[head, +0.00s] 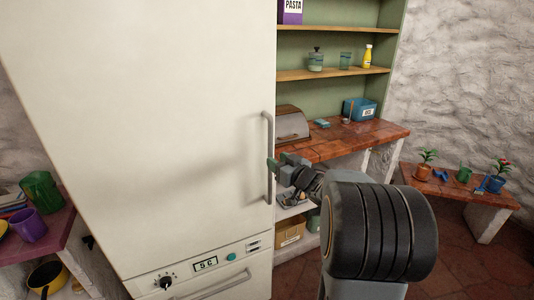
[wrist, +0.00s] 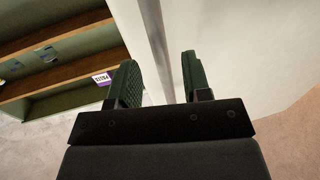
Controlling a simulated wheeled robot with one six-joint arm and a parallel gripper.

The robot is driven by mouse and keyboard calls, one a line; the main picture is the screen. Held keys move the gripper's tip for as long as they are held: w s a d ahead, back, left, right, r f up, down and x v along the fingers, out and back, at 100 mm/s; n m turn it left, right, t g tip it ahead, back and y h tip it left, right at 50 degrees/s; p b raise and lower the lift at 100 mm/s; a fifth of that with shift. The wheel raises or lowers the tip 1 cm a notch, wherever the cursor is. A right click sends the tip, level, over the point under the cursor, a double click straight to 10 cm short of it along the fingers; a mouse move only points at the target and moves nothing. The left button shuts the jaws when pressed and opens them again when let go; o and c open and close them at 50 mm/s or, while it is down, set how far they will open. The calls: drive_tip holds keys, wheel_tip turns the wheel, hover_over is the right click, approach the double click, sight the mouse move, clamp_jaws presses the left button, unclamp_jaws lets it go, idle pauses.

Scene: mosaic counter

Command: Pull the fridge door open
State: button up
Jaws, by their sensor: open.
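The tall cream fridge door (head: 140,120) fills the left half of the head view and looks closed. Its long vertical metal handle (head: 268,135) runs along the door's right edge. My gripper (head: 272,166) is at the lower half of the handle. In the wrist view, the grey handle bar (wrist: 154,30) runs between the two green finger pads of my gripper (wrist: 159,80). The fingers are apart, one on each side of the bar, with visible space beside it. The pale door (wrist: 230,50) also shows there, behind the right finger. My arm hides part of the area right of the handle.
A tiled counter (head: 345,142) and green shelves (head: 335,95) stand right of the fridge. A cardboard box (head: 289,231) sits low under the counter. A bench (head: 455,187) with potted plants is at the far right. A purple side table (head: 65,222) stands left.

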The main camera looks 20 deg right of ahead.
drive_tip(key=w+a, duration=0.1)
drive_tip(key=w, duration=0.5)
drive_tip(key=shift+a+p, duration=0.15)
drive_tip(key=shift+p, duration=0.2)
clamp_jaws()
